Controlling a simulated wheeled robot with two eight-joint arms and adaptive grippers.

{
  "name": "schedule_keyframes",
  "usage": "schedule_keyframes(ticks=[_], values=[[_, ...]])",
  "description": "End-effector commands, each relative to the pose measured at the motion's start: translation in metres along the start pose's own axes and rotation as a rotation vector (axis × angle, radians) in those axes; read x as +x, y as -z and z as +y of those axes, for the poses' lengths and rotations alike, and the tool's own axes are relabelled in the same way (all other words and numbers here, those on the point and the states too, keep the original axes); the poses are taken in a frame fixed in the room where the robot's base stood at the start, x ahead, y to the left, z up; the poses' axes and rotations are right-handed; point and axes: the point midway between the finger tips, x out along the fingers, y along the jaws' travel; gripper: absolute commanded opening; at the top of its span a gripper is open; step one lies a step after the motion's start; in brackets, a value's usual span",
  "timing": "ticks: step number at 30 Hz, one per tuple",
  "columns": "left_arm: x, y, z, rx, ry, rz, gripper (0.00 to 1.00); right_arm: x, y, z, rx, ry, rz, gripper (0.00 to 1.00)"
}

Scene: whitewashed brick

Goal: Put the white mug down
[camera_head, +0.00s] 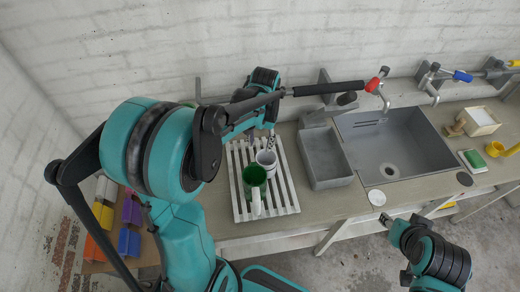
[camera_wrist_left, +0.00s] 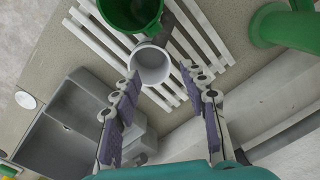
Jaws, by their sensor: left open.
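The white mug (camera_head: 267,159) stands on a pale slatted rack (camera_head: 285,196), close beside a green mug (camera_head: 254,176). In the left wrist view the white mug (camera_wrist_left: 150,65) lies just beyond and between the fingertips of my left gripper (camera_wrist_left: 163,80). The green mug (camera_wrist_left: 130,10) is above it in that view. My left gripper (camera_head: 262,136) is open, and its fingers stand apart with nothing clamped. In the head view it is at the wall side of the white mug, partly hidden by my arm. My right gripper (camera_head: 398,222) is away, off the counter's front edge; its jaws are unclear.
A grey stone basin (camera_head: 326,160) stands right of the rack, and a sink (camera_head: 400,145) is beyond it. A white disc (camera_head: 377,197) lies near the front edge. Coloured blocks (camera_head: 130,225) sit at the left.

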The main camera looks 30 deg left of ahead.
Motion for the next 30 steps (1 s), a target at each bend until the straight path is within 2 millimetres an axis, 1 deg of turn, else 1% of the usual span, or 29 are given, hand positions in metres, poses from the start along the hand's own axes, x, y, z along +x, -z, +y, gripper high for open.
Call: schedule_keyframes(ticks=[5,9,12,15,18,22,25,30], values=[[-0.021,-0.015,0.009,0.013,-0.002,0.067,0.44,0.0,0.0,0.0,0.0,0.0,0.0,0.4],[-0.044,-0.04,0.022,0.032,-0.007,0.184,0.44,0.0,0.0,0.0,0.0,0.0,0.0,0.4],[-0.058,-0.059,0.032,0.045,-0.015,0.278,0.44,0.0,0.0,0.0,0.0,0.0,0.0,0.4],[-0.067,-0.079,0.041,0.057,-0.026,0.37,0.44,0.0,0.0,0.0,0.0,0.0,0.0,0.4],[-0.072,-0.097,0.05,0.069,-0.039,0.46,0.44,0.0,0.0,0.0,0.0,0.0,0.0,0.4],[-0.073,-0.116,0.058,0.081,-0.055,0.557,0.44,0.0,0.0,0.0,0.0,0.0,0.0,0.4],[-0.072,-0.124,0.061,0.085,-0.064,0.611,0.44,0.0,0.0,0.0,0.0,0.0,0.0,0.4],[-0.072,-0.13,0.065,0.089,-0.073,0.651,0.44,0.0,0.0,0.0,0.0,0.0,0.0,0.4]])
